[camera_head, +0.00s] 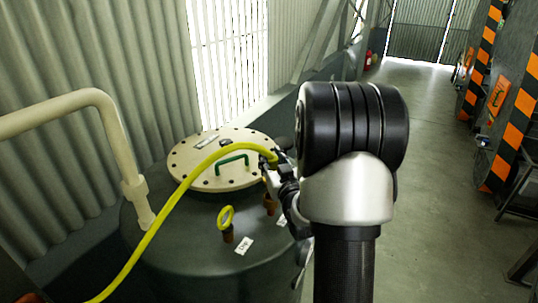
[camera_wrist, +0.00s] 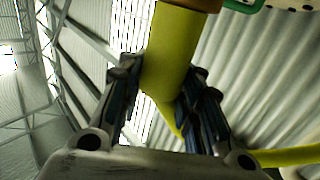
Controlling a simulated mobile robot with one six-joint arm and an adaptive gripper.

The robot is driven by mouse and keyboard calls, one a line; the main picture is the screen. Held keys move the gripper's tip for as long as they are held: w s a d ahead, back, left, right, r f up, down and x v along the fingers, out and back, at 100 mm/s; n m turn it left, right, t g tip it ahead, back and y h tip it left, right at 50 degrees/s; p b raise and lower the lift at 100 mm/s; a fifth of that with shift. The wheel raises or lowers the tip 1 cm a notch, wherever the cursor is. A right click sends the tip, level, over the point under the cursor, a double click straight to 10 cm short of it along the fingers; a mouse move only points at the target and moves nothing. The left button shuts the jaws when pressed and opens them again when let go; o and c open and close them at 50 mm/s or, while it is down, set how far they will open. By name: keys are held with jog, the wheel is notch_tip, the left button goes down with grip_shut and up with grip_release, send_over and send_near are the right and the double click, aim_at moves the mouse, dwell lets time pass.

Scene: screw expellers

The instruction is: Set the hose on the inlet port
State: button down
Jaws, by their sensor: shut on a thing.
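The yellow hose (camera_head: 165,208) rises from the lower left of the head view and arches over the tank lid to my gripper (camera_head: 272,173). In the wrist view the hose (camera_wrist: 172,45) lies between the two fingers of my gripper (camera_wrist: 163,78), which is shut on it near its brown end (camera_wrist: 195,3). Two brown ports stand on the tank top. One port (camera_head: 228,235) has a yellow ring above it; the other port (camera_head: 269,207) is just below my gripper. The hose end appears above the tank top; its exact gap to the port is unclear. My arm hides part of the gripper.
The dark tank (camera_head: 190,265) has a cream bolted lid (camera_head: 205,178) with a green handle (camera_head: 232,160). White labels (camera_head: 244,246) lie by the ports, too small to read surely. A cream pipe (camera_head: 112,125) enters the tank at left. Open floor (camera_head: 430,150) lies right.

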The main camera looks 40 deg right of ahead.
jog(key=shift+w+f+b, duration=0.15)
jog(key=shift+f+b, duration=0.95)
jog(key=shift+f, duration=1.4)
jog(key=shift+b, duration=0.95)
jog(key=shift+f+b, duration=0.6)
jog(key=shift+b, duration=0.15)
jog(key=c, duration=1.4)
grip_release()
jog(key=b+v, duration=0.4)
jog(key=v, duration=0.2)
jog(key=b, duration=0.2)
jog(key=s+b, duration=0.1)
jog(key=b, duration=0.1)
jog(key=shift+s+a+b, duration=0.15)
jog(key=shift+a+b, duration=0.15)
